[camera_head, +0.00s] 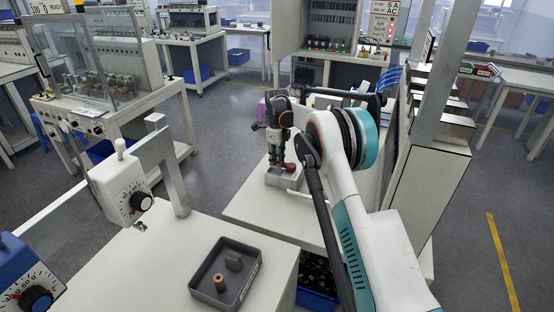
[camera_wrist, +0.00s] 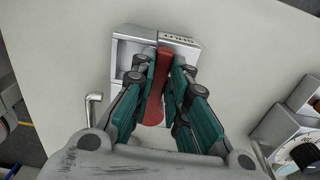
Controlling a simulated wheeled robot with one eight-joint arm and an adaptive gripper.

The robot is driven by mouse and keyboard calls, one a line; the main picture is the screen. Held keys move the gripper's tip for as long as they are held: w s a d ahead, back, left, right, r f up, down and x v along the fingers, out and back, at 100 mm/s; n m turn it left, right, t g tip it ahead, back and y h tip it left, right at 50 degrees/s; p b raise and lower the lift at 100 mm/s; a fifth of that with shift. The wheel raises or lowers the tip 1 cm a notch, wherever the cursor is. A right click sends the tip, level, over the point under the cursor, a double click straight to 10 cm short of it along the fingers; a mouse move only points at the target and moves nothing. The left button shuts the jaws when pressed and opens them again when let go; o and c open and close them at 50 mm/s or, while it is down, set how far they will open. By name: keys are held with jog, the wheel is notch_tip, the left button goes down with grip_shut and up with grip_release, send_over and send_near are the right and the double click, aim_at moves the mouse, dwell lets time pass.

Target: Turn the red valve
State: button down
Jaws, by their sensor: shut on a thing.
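The red valve (camera_wrist: 154,114) is a long red handle on a grey-white block (camera_wrist: 130,47) with lettering on its edge. In the wrist view my gripper (camera_wrist: 168,72) reaches down over it, with one green-padded finger on each side of the handle. The fingers are shut on the handle. In the head view my gripper (camera_head: 277,150) points down at the block (camera_head: 284,178) on a white bench, and a bit of the red handle (camera_head: 291,167) shows beside it. The rest of the handle is hidden there by the gripper.
A grey tray (camera_head: 206,291) with small parts sits on the near table. A dial box (camera_head: 122,190) stands at the left. A bent metal rod (camera_wrist: 92,108) and a dial device (camera_wrist: 290,140) flank the block. The bench around the block is mostly clear.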

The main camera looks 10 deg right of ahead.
jog(key=c, duration=1.6)
grip_release()
jog(key=shift+o, duration=0.2)
notch_tip(320, 180, up, 12)
